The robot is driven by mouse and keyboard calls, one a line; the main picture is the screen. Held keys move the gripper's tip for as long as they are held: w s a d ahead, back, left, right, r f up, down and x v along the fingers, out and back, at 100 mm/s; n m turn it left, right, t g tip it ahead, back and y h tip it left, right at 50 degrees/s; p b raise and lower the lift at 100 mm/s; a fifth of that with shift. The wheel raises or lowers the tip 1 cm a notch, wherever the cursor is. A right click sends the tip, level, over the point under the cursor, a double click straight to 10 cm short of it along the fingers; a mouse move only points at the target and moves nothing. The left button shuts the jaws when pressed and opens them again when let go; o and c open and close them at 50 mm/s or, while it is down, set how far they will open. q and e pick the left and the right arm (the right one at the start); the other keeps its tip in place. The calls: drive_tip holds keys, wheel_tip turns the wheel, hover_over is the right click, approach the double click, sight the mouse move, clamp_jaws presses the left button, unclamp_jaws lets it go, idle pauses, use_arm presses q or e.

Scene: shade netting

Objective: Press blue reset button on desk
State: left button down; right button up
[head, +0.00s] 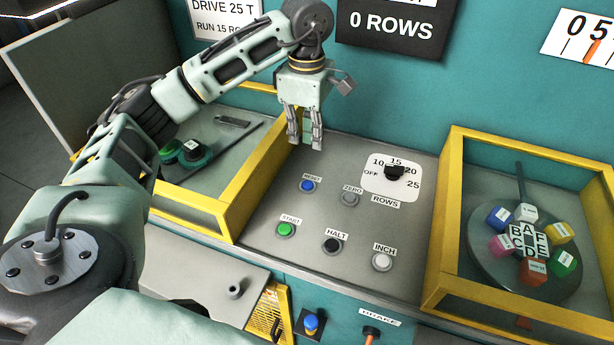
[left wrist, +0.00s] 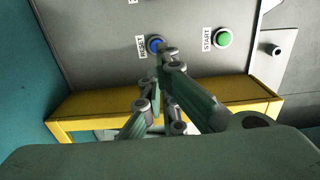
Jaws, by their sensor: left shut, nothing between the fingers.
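The blue reset button (head: 307,186) sits on the grey sloping desk panel, under a small RESET label. It also shows in the left wrist view (left wrist: 156,45), just beyond my fingertips. My left gripper (head: 306,143) is shut and empty, pointing down above the back left of the panel. Its fingertips (left wrist: 162,58) appear close to the blue button in the left wrist view, but in the head view they are apart from it, behind and above it. My right gripper is not in view.
Near the blue button are the zero button (head: 349,199), green start button (head: 286,230), black halt button (head: 331,245), white inch button (head: 381,262) and rows dial (head: 395,172). Yellow-framed boxes stand left (head: 226,215) and right (head: 442,240) of the panel.

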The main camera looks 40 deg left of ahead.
sight(307, 186)
use_arm(q)
wheel_tip(307, 186, down, 13)
drive_tip(key=p, duration=0.4)
drive_tip(key=shift+f, duration=0.1)
drive_tip(key=shift+f, duration=0.1)
